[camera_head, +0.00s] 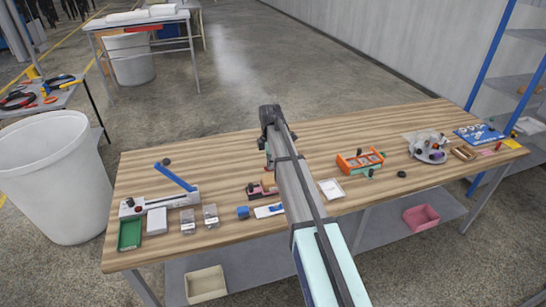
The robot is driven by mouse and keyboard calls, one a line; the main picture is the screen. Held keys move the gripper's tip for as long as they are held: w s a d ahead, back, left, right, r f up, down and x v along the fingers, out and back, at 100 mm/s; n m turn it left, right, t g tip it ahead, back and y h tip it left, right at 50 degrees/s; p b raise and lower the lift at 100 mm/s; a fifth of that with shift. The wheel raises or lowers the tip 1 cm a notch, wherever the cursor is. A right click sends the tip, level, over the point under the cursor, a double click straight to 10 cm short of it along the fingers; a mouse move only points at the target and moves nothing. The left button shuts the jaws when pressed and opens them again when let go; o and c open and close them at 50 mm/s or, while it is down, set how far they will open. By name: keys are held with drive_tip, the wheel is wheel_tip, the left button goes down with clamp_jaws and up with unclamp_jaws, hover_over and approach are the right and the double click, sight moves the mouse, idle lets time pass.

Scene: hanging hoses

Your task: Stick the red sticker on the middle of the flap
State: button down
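I cannot make out the red sticker or the flap for certain in the head view. A small pinkish-red device (262,190) sits on the workbench just left of my arm. A white and blue flat piece (268,210) lies in front of it, beside a small blue block (243,212). A white square sheet or tray (331,189) lies right of my arm. My arm reaches up across the middle of the bench and covers part of it. My gripper's fingers do not show; they appear hidden behind the arm.
The wooden workbench (220,160) has a white device with a raised blue lever (175,178), a green tray (130,234) and clear boxes at left. An orange rack (360,161), a grey round fixture (429,147) and a blue board (479,134) stand at right. The back strip is mostly clear.

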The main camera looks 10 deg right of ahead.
sight(272, 179)
drive_tip(key=w, duration=0.1)
drive_tip(key=w+d+f, duration=0.1)
drive_tip(key=shift+w+d+f, duration=0.1)
drive_tip(key=shift+w+d, duration=0.1)
drive_tip(key=shift+w, duration=0.2)
drive_tip(key=shift+s+f+b, duration=0.1)
drive_tip(key=shift+f+b, duration=1.5)
drive_tip(key=shift+f, duration=1.5)
drive_tip(key=shift+f, duration=0.4)
drive_tip(key=c, duration=1.2)
unclamp_jaws()
drive_tip(key=shift+c, duration=0.2)
drive_tip(key=o, duration=0.5)
drive_tip(key=shift+r, duration=0.15)
drive_tip(key=shift+r+p, duration=1.6)
drive_tip(key=shift+r, duration=1.8)
